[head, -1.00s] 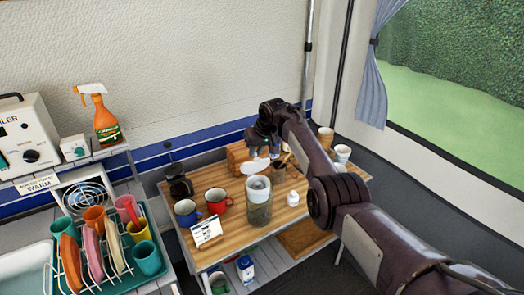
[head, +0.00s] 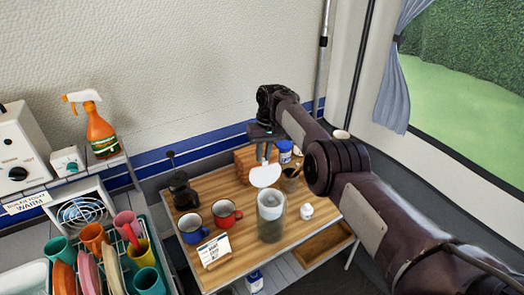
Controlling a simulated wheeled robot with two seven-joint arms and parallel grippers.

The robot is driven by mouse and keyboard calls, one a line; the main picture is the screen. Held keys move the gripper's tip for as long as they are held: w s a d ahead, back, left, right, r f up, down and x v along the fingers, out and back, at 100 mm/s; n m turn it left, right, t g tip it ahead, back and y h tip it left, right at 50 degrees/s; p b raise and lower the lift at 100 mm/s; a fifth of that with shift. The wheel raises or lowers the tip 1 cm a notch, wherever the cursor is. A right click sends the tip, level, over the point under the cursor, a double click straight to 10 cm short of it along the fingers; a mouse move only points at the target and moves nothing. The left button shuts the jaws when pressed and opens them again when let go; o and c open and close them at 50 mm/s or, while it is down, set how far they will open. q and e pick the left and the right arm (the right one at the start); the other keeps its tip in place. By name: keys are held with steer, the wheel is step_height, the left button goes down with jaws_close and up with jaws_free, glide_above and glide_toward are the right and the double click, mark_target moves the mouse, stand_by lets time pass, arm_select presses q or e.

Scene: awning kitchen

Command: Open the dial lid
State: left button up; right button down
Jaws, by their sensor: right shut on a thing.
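My right gripper (head: 265,157) reaches in from the right over the wooden-topped table (head: 237,191). It is shut on a white round disc (head: 265,175), which looks like a lid and is tilted with its flat face towards me. The disc is behind and above a clear glass jar (head: 271,225) with a pale top part, apart from it in the picture. I cannot make out dial markings on the disc. My left gripper is out of view.
A small white pot (head: 306,211) stands right of the jar.

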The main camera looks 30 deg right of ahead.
steer(key=shift+s+f, duration=0.15)
steer(key=shift+f, duration=0.15)
steer(key=c, duration=1.7)
jaws_free()
steer(key=shift+o, duration=1.5)
steer(key=shift+r, duration=0.1)
step_height(320, 180, up, 8)
steer(key=d+p, duration=0.1)
steer(key=p, duration=0.2)
steer(key=shift+w, duration=0.25)
steer(key=shift+f, duration=0.2)
